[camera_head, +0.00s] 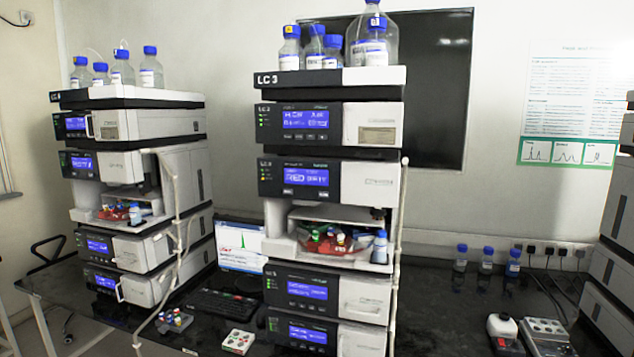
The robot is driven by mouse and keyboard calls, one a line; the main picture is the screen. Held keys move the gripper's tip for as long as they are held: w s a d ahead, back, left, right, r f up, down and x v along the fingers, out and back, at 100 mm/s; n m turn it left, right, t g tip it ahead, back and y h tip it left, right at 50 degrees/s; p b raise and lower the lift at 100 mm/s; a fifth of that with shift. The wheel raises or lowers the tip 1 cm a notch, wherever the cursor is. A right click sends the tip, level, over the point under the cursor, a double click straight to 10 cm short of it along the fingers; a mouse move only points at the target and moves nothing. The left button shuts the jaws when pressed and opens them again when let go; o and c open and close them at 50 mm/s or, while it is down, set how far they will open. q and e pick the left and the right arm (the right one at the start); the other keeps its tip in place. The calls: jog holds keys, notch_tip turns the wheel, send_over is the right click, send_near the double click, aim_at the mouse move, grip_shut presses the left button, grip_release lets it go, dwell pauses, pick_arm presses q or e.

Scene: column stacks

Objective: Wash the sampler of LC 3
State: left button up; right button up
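The LC 3 stack (373,76) stands in the middle, with its label on the top tray. Its sampler appears to be the module with the open bay (281,246), in the middle of the stack. Inside the bay is a red vial tray (319,246) with several coloured-capped vials, and a small blue-capped bottle (380,247) stands at its right. The module above it has a lit blue display (306,177); its text is too blurred to read surely. Neither of my grippers shows in the view.
A similar stack (160,124) stands at left, and part of another (610,250) at the right edge. A keyboard (222,305), a vial rack (173,321) and a white tray (238,342) lie on the dark bench (440,310). Blue-capped bottles (487,260) stand at the back right.

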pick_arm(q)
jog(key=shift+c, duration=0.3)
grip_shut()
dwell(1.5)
